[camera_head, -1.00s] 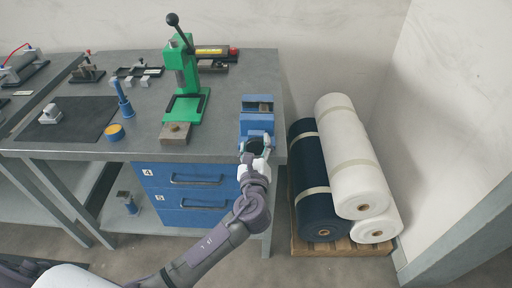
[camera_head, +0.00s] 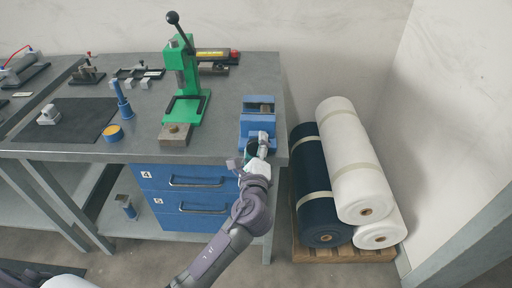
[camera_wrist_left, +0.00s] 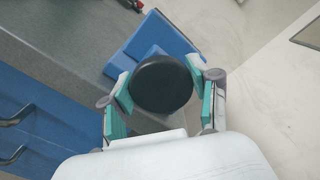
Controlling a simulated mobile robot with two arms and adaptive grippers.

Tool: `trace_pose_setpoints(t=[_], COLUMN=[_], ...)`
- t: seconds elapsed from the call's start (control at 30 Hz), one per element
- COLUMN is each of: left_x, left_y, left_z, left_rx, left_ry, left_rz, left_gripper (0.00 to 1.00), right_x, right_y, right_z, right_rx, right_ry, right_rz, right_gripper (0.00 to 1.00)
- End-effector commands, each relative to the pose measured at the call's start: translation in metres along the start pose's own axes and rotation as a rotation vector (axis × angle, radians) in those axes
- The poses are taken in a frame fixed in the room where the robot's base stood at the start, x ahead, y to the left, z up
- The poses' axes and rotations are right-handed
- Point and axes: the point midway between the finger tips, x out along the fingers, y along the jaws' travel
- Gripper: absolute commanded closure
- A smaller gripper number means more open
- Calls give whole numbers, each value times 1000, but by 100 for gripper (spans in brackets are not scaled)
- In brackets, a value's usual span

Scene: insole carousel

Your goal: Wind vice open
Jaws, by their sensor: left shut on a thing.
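The blue vice (camera_head: 258,122) is mounted at the right front corner of the grey workbench, with a gap visible between its jaws in the head view. My left gripper (camera_head: 258,150) is at the vice's front end. In the left wrist view the vice (camera_wrist_left: 150,45) lies beyond a round black knob (camera_wrist_left: 162,84), and my left gripper (camera_wrist_left: 160,92) has its teal-padded fingers shut on either side of that knob. The vice's screw is hidden behind the knob and gripper. My right gripper is not in view.
A green press (camera_head: 184,85) and a metal block (camera_head: 174,134) stand left of the vice. Blue drawers (camera_head: 185,178) are under the bench (camera_head: 70,150). White rolls (camera_head: 350,160) and a navy roll (camera_head: 318,190) lie on a pallet to the right.

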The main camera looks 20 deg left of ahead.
Motion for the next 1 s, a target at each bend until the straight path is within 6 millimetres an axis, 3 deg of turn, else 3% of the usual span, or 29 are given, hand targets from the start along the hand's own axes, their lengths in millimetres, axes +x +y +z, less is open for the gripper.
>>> trace_pose_setpoints(t=[0.3,0.33,0.47,0.83,1.0], left_x=[0,0,0,-2,-17], left_y=[0,0,0,2,2], left_z=[0,0,0,-1,-2], left_rx=[-6,-6,-5,-2,-2], left_ry=[0,0,1,3,5], left_rz=[1,1,1,4,3], left_gripper=[74,36,15,14,14], right_x=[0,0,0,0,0], right_y=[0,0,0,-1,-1], right_z=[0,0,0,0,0], right_rx=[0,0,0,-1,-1], right_ry=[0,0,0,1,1], right_rz=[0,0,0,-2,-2], right_gripper=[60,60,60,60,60])
